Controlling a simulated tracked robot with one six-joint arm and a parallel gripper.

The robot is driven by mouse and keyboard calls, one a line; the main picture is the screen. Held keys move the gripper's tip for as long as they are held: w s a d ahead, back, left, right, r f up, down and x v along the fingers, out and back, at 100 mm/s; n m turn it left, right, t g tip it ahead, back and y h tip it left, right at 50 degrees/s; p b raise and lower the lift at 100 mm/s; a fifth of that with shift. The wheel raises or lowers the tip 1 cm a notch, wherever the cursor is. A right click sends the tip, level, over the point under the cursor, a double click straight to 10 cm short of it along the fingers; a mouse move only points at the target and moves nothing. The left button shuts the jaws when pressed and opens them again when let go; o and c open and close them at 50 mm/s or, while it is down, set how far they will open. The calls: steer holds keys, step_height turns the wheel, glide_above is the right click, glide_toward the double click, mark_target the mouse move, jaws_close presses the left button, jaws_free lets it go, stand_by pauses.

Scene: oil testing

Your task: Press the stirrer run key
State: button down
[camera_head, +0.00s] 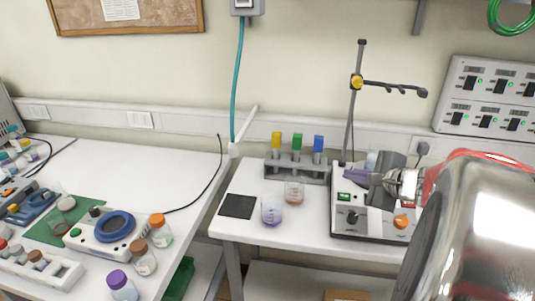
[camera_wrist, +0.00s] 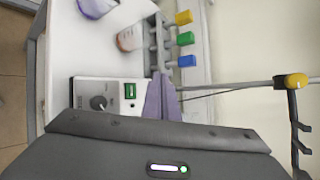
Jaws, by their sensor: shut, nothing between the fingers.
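The stirrer (camera_head: 372,232) is a white box with a grey front on the right-hand table. Its front carries a small green rectangular element (camera_head: 344,197), a black knob (camera_head: 352,217), an orange knob (camera_head: 401,221) and a red patch (camera_head: 408,203). I cannot tell which of these is the run key. The green element (camera_wrist: 130,90) and black knob (camera_wrist: 98,102) also show in the wrist view. My gripper (camera_head: 350,177), with purple-grey fingers (camera_wrist: 161,80), is shut and empty above the stirrer, beside the green element. I cannot tell whether it touches anything. My wrist hides part of the stirrer.
A rack (camera_head: 297,168) with yellow, green and blue-topped items stands left of the stirrer. A stand rod (camera_head: 353,110) with a clamp rises behind the stirrer.

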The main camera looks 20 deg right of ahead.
steer(key=shift+s+d, duration=0.1)
steer(key=shift+d, duration=0.35)
steer(key=shift+f, duration=0.1)
steer(key=shift+w+d+f, duration=0.25)
steer(key=shift+w+f, duration=0.15)
steer(key=shift+f, duration=0.95)
steer(key=shift+w+d+f, duration=0.3)
steer(key=shift+w+f, duration=0.15)
steer(key=shift+f, duration=0.9)
steer(key=shift+w+d+f, duration=0.25)
steer(key=shift+w+f, duration=0.15)
steer(key=shift+f, duration=0.95)
steer(key=shift+w+d+f, duration=0.15)
steer(key=shift+f, duration=0.55)
steer(key=shift+s+r, duration=0.25)
steer(key=shift+r, duration=0.5)
steer(key=shift+s+a+r, duration=0.2)
steer(key=shift+s+r, duration=0.05)
steer(key=shift+r, duration=0.55)
steer(key=shift+s+a+r, duration=0.2)
steer(key=shift+a+r, duration=0.05)
steer(key=shift+r, duration=0.55)
steer(key=shift+s+a+r, duration=0.2)
steer(key=shift+s+r, duration=0.05)
steer(key=shift+r, duration=0.55)
